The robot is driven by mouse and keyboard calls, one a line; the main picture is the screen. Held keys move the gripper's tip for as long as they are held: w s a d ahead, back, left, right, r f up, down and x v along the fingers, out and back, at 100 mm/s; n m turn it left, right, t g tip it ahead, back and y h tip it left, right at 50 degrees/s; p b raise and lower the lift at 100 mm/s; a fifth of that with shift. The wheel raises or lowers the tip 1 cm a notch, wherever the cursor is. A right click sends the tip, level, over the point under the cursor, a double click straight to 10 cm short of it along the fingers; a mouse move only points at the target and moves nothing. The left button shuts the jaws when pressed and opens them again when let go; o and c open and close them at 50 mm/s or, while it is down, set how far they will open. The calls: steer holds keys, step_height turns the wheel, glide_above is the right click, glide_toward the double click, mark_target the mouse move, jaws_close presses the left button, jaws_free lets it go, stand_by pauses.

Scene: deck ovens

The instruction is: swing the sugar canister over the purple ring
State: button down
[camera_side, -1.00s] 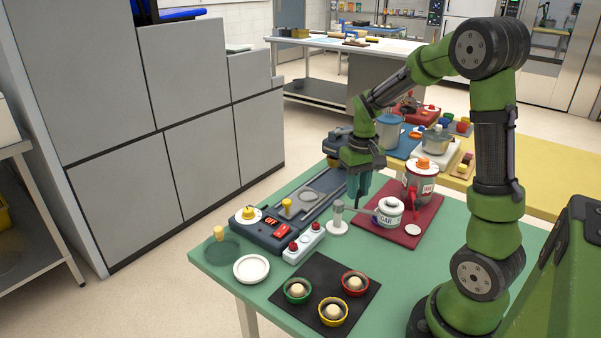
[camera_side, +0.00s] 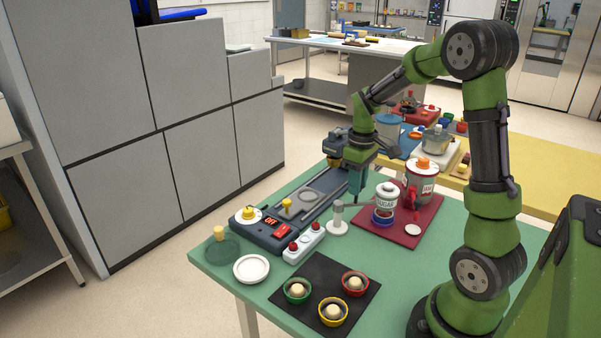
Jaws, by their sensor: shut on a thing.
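The sugar canister (camera_side: 385,204) is white with a dark-lettered label and a light lid. It is upright at the end of a grey bar (camera_side: 364,204) that comes from a white post (camera_side: 337,225). The purple ring (camera_side: 383,220) shows just under the canister, around its lower edge; the rest is hidden. I cannot tell whether the canister touches it. My gripper (camera_side: 356,191) points down left of the canister, with its fingers shut at the grey bar between post and canister. The exact grip is too small to see.
A red mat (camera_side: 371,232) lies under the canister. A dark machine (camera_side: 277,229) and a white button box (camera_side: 304,243) lie to the left. A black mat (camera_side: 313,269) holds colored bowls in front.

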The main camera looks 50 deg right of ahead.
steer(key=shift+d, duration=0.1)
steer(key=c, duration=0.9)
jaws_free()
steer(key=shift+c, duration=0.2)
steer(key=shift+r, duration=0.15)
step_height(320, 180, up, 17)
steer(key=shift+f, duration=0.2)
steer(key=s+a+f+m+t+y, duration=0.1)
steer(key=s+a+f+m+t, duration=0.1)
steer(key=a, duration=0.9)
steer(key=s+a+f+m+t+y, duration=0.1)
steer(key=s+a+t, duration=0.4)
steer(key=a, duration=0.6)
steer(key=shift+s+a+f+m, duration=0.2)
steer(key=shift+s+f+m, duration=0.4)
steer(key=shift+s, duration=0.15)
